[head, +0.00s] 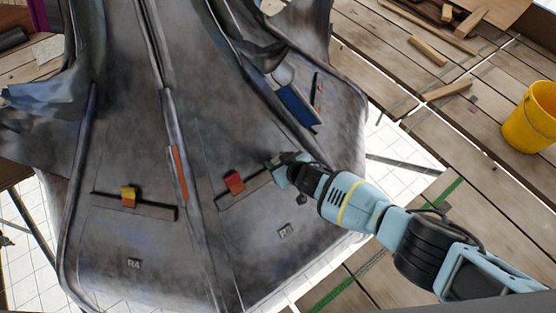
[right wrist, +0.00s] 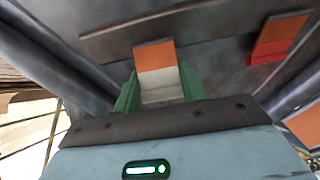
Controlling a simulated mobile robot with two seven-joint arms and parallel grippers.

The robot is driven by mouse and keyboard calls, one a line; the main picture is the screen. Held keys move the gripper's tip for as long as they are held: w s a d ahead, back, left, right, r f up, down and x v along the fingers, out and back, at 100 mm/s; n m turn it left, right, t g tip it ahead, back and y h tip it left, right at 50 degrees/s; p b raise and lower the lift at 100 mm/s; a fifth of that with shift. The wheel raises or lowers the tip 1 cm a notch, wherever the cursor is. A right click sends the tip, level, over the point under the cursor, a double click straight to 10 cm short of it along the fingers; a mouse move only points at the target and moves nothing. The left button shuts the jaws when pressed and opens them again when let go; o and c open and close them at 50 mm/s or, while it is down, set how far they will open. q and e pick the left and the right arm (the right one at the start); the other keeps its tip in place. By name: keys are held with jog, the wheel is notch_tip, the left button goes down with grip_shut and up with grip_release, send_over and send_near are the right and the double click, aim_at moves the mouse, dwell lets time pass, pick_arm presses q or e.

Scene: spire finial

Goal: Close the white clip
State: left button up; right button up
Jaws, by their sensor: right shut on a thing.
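The white clip (right wrist: 162,88) shows in the right wrist view as a pale block with an orange upper face, against a dark strip on the grey panel. My right gripper (right wrist: 158,92) is shut on it, with one green finger on each side. In the head view my right gripper (head: 275,164) is at the right end of the strip (head: 245,193) and hides the clip. I cannot tell whether the clip itself is open or closed. My left gripper is not in view.
A red clip (head: 234,182) sits left of my right gripper on the same strip; it also shows in the right wrist view (right wrist: 272,48). A yellow clip (head: 129,196) is on another strip. Raised ribs cross the grey panel (head: 150,245). A yellow bucket (head: 530,118) stands on planks.

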jog(key=o, duration=1)
pick_arm(q)
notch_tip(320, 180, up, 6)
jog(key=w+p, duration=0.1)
jog(key=p, duration=0.4)
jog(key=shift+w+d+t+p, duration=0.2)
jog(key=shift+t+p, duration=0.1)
jog(key=shift+p, duration=0.1)
pick_arm(e)
jog(key=v, duration=0.8)
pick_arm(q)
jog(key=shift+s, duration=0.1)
pick_arm(e)
jog(key=shift+w+f, duration=0.1)
